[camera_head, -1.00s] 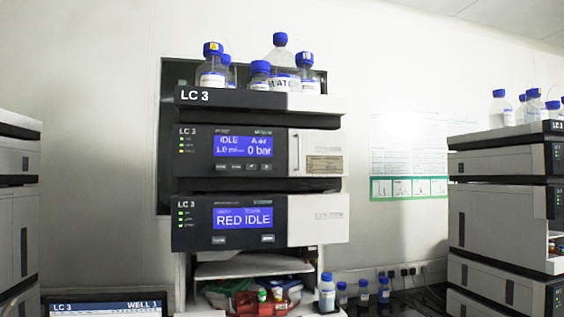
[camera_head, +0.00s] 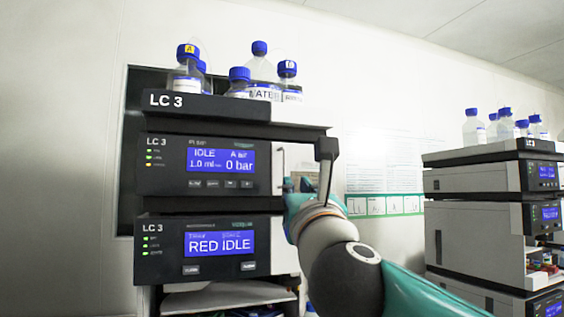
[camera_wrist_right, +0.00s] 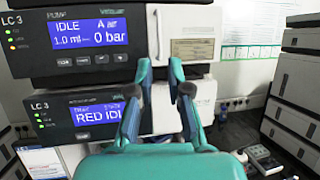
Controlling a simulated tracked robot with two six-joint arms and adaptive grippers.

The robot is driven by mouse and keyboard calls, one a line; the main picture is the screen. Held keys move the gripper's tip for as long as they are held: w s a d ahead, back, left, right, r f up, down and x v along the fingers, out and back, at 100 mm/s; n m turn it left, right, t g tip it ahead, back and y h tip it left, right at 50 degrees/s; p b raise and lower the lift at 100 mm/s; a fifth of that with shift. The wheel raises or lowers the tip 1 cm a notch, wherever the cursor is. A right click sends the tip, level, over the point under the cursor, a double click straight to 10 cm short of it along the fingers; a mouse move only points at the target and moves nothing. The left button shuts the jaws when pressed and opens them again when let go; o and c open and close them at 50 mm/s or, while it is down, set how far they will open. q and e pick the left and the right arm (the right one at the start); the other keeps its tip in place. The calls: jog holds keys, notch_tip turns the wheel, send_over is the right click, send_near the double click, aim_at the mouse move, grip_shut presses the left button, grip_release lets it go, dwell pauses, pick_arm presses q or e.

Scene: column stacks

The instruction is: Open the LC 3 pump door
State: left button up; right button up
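The LC 3 pump is the upper module with a dark front (camera_head: 205,184) and a blue "IDLE 0 bar" screen. Its light door panel, at the right of the front, looks shut; in the head view my right gripper (camera_head: 298,186) covers much of it. The door panel (camera_wrist_right: 190,24) shows better in the right wrist view, with a slim vertical handle (camera_wrist_right: 157,28) near its left edge. My right gripper (camera_wrist_right: 161,68) is open, its fingertips apart at the handle's lower end, one on each side in the picture. I cannot tell whether they touch it. My left gripper is not in view.
A second LC 3 module (camera_head: 160,270) reading "RED IDLE" sits directly below the pump. Blue-capped bottles (camera_head: 239,82) stand on the stack's top. Another instrument stack (camera_head: 470,220) stands at the right, with wall between. A bench with small items shows at lower right in the wrist view.

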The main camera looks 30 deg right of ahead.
aim_at(285, 166)
jog(key=p+x, duration=0.6)
jog(key=x, duration=0.6)
jog(key=shift+w+d+r, duration=0.1)
jog(key=shift+w+r, duration=0.05)
jog(key=shift+w, duration=0.35)
jog(key=shift+c, duration=0.3)
grip_shut()
